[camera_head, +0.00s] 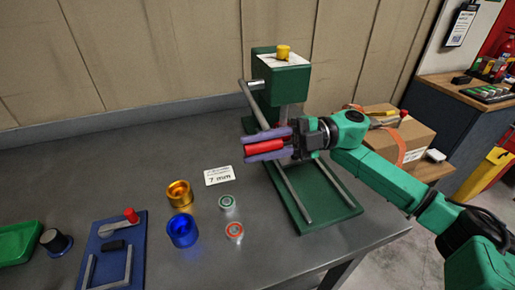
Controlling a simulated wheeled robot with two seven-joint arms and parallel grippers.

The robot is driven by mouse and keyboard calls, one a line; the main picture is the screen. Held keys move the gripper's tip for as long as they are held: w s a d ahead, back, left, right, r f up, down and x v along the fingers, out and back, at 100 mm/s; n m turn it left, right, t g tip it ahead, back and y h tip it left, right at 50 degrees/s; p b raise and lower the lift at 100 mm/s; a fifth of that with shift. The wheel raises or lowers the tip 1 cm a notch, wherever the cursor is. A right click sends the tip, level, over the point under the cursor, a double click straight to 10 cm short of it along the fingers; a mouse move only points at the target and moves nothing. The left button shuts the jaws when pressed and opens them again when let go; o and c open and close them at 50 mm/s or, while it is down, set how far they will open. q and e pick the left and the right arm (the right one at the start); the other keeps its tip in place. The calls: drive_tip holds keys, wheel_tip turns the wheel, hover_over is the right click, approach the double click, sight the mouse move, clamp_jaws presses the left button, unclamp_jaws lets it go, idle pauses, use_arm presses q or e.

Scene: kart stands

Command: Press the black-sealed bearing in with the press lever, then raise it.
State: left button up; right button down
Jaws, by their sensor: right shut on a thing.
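The green arbor press (280,83) stands at the back of the grey bench, with a yellow knob on top. Its grey press lever (254,105) slopes down from the left side of the press head toward the front. My right gripper (266,147) is shut on the red handle (264,148) at the lever's end, with purple fingers above and below it. The gripper covers the area under the press ram. I cannot see the black-sealed bearing, which may be hidden behind the gripper. My left gripper is not in view.
A green-sealed bearing (227,202) and a red-sealed bearing (235,230) lie left of the press base (343,209). Gold (180,193) and blue (182,231) cups, a "7 mm" card (218,175), a blue fixture (104,235) and a green tray (17,241) are further left.

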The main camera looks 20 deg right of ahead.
drive_tip(key=shift+f, duration=0.3)
drive_tip(key=c, duration=0.7)
unclamp_jaws()
drive_tip(key=shift+o, duration=0.2)
drive_tip(key=shift+w+r, duration=0.1)
drive_tip(key=d+b, duration=0.3)
drive_tip(key=d, duration=1.1)
drive_tip(key=shift+w+d, duration=0.25)
drive_tip(key=shift+w, duration=0.2)
